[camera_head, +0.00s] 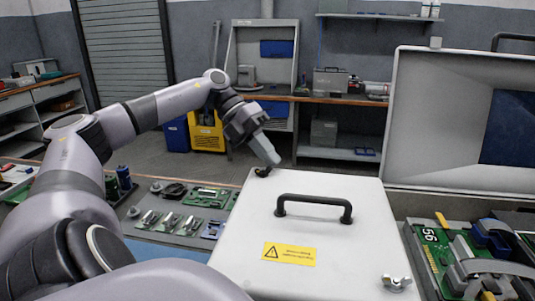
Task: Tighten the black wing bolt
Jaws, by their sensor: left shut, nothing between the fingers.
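The black wing bolt (262,172) sits at the far left corner of a closed white box lid (235,225). My left gripper (274,160) is shut and empty. Its fingertips point down just above and to the right of the bolt, and from this angle I cannot tell whether they touch it. A silver wing bolt (396,283) sits at the near right corner of the lid. My right gripper is not in view.
A black handle (314,205) rises from the middle of the lid, near a yellow warning label (289,254). Green circuit boards and small parts lie on the bench to the left. An open case (437,105) with electronics stands at the right.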

